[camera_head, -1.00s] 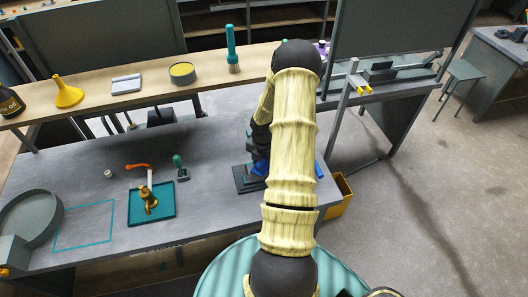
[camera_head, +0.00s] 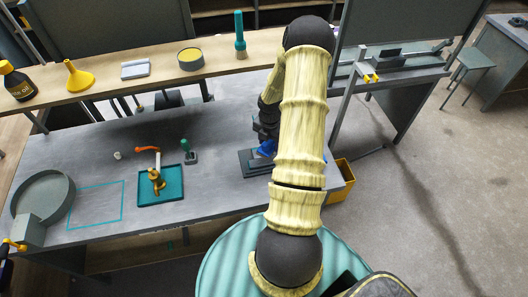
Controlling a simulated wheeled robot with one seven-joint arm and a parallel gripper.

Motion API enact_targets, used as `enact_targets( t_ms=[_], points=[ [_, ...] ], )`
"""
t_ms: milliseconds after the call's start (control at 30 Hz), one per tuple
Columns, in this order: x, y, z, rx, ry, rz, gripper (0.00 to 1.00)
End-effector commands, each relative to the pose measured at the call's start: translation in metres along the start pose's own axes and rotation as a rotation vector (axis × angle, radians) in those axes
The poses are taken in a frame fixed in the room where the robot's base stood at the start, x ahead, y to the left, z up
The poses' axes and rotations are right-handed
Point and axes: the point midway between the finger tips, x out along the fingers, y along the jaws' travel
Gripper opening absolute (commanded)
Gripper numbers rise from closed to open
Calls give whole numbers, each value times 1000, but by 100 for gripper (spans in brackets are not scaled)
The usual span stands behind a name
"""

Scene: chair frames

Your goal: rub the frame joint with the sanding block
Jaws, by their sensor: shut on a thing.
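My arm crosses the middle of the picture and bends down at its top. Its dark end with my gripper (camera_head: 264,130) shows only in part at the arm's left edge, over the right side of the grey bench (camera_head: 100,175). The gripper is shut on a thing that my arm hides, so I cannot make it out. A blue piece (camera_head: 266,147) shows just below the gripper, over a dark stepped base (camera_head: 256,163). I cannot tell whether the blue piece is held. I cannot pick out the sanding block or the frame joint; the contact spot is hidden.
A teal tray (camera_head: 180,198) holds a brass-coloured part. A green-handled tool (camera_head: 188,150) stands beside it. A round grey pan (camera_head: 44,205) is at the left. A wooden shelf (camera_head: 215,62) runs behind. A yellow bin (camera_head: 342,182) stands right of the bench; open floor lies beyond.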

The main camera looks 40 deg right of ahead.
Motion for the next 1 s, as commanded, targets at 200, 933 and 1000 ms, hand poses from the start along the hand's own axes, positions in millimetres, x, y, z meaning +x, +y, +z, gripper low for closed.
enact_targets(
  t_ms=[200,933,1000],
  points=[
    [2,10,-6,62,0,1,28],
    [16,118,-108,972,0,3,28],
    [17,126,-120,1065,0,3,28]
  ],
)
